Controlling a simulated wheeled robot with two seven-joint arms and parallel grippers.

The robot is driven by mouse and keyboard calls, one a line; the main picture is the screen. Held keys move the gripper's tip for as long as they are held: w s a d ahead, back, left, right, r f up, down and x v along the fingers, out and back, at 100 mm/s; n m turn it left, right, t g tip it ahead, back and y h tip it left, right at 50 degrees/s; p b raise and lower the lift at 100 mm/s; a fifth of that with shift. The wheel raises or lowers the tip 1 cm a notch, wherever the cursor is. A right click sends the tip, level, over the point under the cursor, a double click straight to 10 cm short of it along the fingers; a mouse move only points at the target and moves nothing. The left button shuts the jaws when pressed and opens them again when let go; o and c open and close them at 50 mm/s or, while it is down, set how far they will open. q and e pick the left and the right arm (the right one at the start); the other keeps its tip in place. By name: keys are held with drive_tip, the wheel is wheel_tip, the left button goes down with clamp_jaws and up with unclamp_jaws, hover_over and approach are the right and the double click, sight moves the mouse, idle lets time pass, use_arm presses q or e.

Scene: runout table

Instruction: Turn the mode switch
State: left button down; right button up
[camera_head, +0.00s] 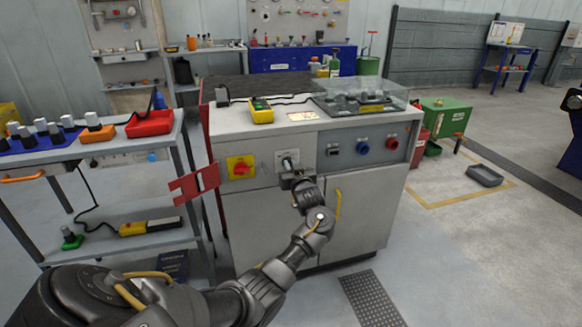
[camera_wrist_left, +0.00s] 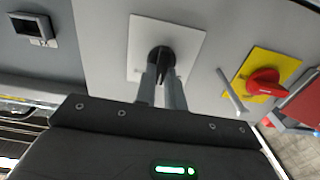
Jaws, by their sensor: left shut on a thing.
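The mode switch (camera_wrist_left: 161,58) is a black knob on a white square plate (camera_wrist_left: 190,40) on the cabinet's front panel. In the head view the white plate (camera_head: 281,157) shows just above my gripper. My left gripper (camera_head: 288,170) reaches the panel from the front. In the wrist view its two grey fingers (camera_wrist_left: 161,82) are shut on the black knob. The knob's pointer and the plate's markings are too small to read. My right gripper is in neither view.
A red rotary switch on a yellow plate (camera_head: 240,167) sits left of the mode switch. Round blue and red controls (camera_head: 362,148) are to its right. A red bracket (camera_head: 194,184) juts out at the cabinet's left edge. A shelf cart (camera_head: 100,150) stands at left.

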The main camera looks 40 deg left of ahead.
use_arm(q)
drive_tip(key=shift+f, duration=0.1)
drive_tip(key=shift+s+a+f+n+b, duration=0.1)
drive_tip(key=shift+n+b, duration=0.3)
drive_tip(key=shift+n, duration=1.1)
drive_tip(key=shift+s+n+b, duration=0.1)
drive_tip(key=shift+n+b, duration=0.25)
drive_tip(key=shift+n, duration=1.15)
drive_tip(key=shift+s+a+f+n+b, duration=0.1)
drive_tip(key=shift+n+b, duration=0.3)
drive_tip(key=shift+n, duration=1.1)
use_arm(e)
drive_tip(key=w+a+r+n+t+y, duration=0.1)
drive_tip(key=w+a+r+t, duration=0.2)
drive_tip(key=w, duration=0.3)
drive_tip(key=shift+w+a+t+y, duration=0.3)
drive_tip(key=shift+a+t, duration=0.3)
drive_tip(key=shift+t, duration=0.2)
use_arm(q)
drive_tip(key=c, duration=1.5)
unclamp_jaws()
drive_tip(key=shift+r, duration=0.1)
drive_tip(key=shift+d, duration=0.1)
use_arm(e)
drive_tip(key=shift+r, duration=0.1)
